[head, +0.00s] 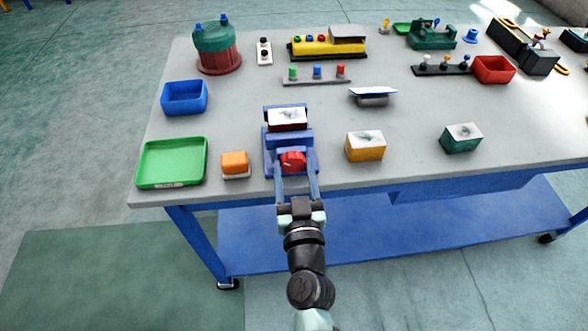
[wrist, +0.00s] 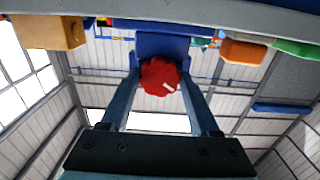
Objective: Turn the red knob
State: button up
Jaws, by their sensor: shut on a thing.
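The red knob (head: 293,161) is a round, lobed knob on the front of a blue device (head: 269,150) near the table's front edge. In the wrist view the knob (wrist: 160,77) shows a pale mark at its lower right. My gripper (head: 297,172) reaches in from the front, with one finger on each side of the knob. In the wrist view the fingers of my gripper (wrist: 160,85) close around it, and the blue body shows behind it. A box with a white top and dark red side (head: 288,118) sits on the device behind the knob.
An orange block (head: 235,160) and a green tray (head: 171,162) lie left of the device. A yellow-orange box (head: 365,147) stands to its right, with a dark green box (head: 461,138) farther right. A blue bin (head: 185,97) is at the back left.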

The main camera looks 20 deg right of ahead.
jog(key=m, duration=0.7)
jog(key=shift+a+m, duration=0.1)
jog(key=shift+m, duration=0.2)
jog(key=m, duration=0.4)
jog(key=shift+m+p, duration=0.35)
jog(key=shift+m, duration=1.75)
jog(key=o, duration=1.4)
jog(key=shift+c, duration=0.2)
jog(key=shift+s, duration=0.1)
